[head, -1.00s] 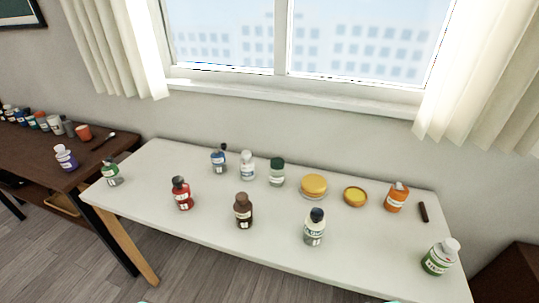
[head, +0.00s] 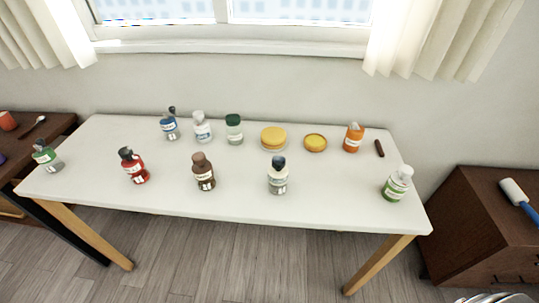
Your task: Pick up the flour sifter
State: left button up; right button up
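I cannot make out a flour sifter for certain in the head view. A silvery, ribbed thing (head: 492,298) is cut off by the bottom edge at the right, and too little of it shows to tell what it is. Two low round yellow-topped pieces, a larger one (head: 273,138) and a smaller one (head: 315,142), sit on the white table (head: 240,200) and do not clearly look like a sifter. Neither of my grippers is in view.
Several bottles stand spread over the white table, including a red one (head: 134,166), a brown one (head: 203,172), an orange one (head: 353,138) and a green-white one (head: 397,184). A dark brown cabinet (head: 480,220) stands at right with a paint roller (head: 519,199). Wooden floor lies in front.

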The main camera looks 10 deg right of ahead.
aim_at(277, 181)
jog(key=j+z, duration=0.15)
jog(key=z, duration=0.35)
jog(key=j+z, duration=0.15)
jog(key=z, duration=0.3)
jog(key=k+j+z, duration=0.1)
jog(key=z, duration=0.4)
jog(key=k+j+z, duration=0.1)
jog(key=z, duration=0.4)
jog(key=k+z, duration=0.1)
jog(key=z, duration=0.35)
jog(key=k+j, duration=0.15)
jog(key=k, duration=0.2)
jog(key=k+j, duration=0.15)
jog(key=k, duration=0.25)
jog(key=i, duration=0.5)
